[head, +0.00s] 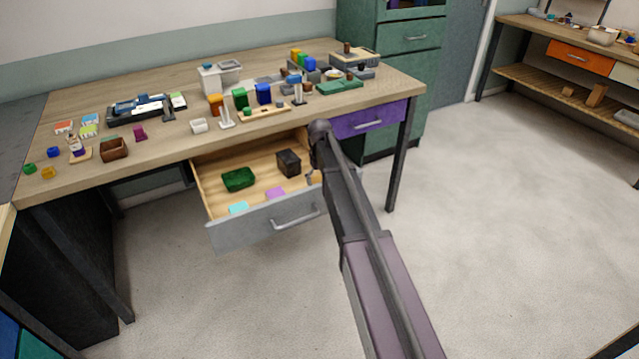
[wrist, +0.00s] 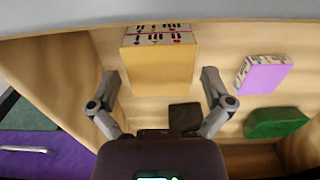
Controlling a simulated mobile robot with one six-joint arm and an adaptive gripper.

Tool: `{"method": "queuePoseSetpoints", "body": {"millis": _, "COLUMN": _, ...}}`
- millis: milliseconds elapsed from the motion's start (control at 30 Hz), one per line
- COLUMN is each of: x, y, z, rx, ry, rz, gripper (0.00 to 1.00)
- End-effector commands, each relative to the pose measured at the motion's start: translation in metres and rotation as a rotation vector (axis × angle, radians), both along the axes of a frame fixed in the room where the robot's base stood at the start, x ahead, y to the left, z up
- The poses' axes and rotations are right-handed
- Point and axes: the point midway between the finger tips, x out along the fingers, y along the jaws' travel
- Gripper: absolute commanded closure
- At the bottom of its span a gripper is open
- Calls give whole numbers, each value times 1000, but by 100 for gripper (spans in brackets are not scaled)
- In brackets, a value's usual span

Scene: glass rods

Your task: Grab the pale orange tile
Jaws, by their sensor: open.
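The pale orange tile (wrist: 160,68) stands in the open drawer in the wrist view, its plain orange face towards me and a printed patterned edge on top. My gripper (wrist: 160,82) is open, with one finger to the left of the tile and one to the right. A gap shows on each side, and nothing is held. In the head view the tile is hidden behind my arm, and only a bit of my gripper (head: 311,179) shows at the drawer's right side.
Drawer walls surround my gripper. The tabletop (head: 185,140) above is crowded with small items.

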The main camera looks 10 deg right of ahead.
Motion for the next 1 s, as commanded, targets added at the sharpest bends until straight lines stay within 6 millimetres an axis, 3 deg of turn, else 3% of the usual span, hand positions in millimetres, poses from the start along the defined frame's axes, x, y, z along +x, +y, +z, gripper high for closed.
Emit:
{"method": "queuePoseSetpoints", "body": {"millis": 33, "x": 0, "y": 0, "z": 0, "rx": 0, "ry": 0, "rz": 0, "gripper": 9}}
{"method": "queuePoseSetpoints", "body": {"millis": 200, "x": 0, "y": 1, "z": 0, "rx": 0, "ry": 0, "rz": 1, "gripper": 59}}
{"method": "queuePoseSetpoints", "body": {"millis": 267, "x": 0, "y": 1, "z": 0, "rx": 0, "ry": 0, "rz": 1, "gripper": 74}}
{"method": "queuePoseSetpoints", "body": {"millis": 667, "x": 0, "y": 1, "z": 2, "rx": 0, "ry": 0, "rz": 1, "gripper": 74}}
{"method": "queuePoseSetpoints", "body": {"millis": 1000, "x": 0, "y": 1, "z": 20, "rx": 0, "ry": 0, "rz": 1, "gripper": 74}}
